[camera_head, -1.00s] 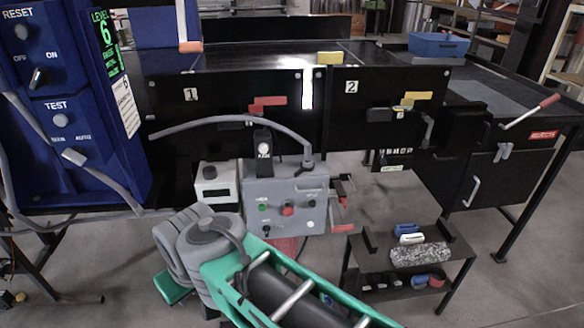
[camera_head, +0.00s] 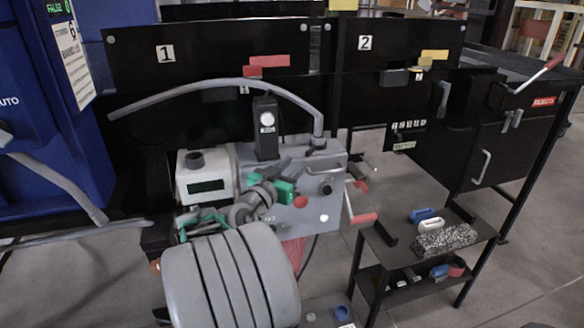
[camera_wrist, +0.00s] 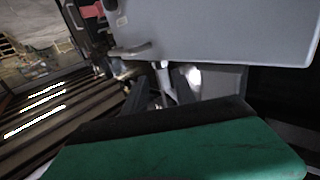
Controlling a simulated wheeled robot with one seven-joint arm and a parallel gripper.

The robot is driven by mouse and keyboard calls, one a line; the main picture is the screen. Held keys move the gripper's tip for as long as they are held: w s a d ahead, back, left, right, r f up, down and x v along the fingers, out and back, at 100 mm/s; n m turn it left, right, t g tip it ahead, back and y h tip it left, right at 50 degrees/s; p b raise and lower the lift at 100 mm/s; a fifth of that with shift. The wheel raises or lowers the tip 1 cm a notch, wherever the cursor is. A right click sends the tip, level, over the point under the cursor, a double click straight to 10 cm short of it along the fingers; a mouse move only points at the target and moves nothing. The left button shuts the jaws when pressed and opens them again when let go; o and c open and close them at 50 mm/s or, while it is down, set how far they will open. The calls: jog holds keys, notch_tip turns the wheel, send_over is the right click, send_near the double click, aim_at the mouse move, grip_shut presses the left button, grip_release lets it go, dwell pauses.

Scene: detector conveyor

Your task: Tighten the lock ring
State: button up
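No part is plainly marked as the lock ring. A grey control box (camera_head: 318,170) stands in front of panels 1 and 2. A thick grey hose (camera_head: 215,88) arches over it and drops to a dark collar (camera_head: 319,143) on its top right. A crank with a red grip (camera_head: 363,218) is on its right side. My gripper (camera_head: 284,190) is in front of the box's face, below and left of the collar, with green parts showing. The wrist view shows a pale grey panel close by, above dark finger shapes; what lies between them is unclear.
A white display unit (camera_head: 206,178) stands left of the box. A small black rack (camera_head: 385,255) with blue, white and speckled items stands at lower right. A blue cabinet (camera_head: 70,110) is at far left. Open floor shows at lower right.

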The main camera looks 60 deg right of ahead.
aim_at(307, 153)
jog(key=d, duration=0.3)
jog(key=d+p, duration=0.1)
jog(key=d, duration=0.3)
jog(key=shift+s+d+r, duration=0.15)
jog(key=shift+d, duration=0.1)
jog(key=shift+c, duration=0.4)
grip_shut()
dwell(0.5)
jog(key=shift+d, duration=0.1)
jog(key=shift+s, duration=0.1)
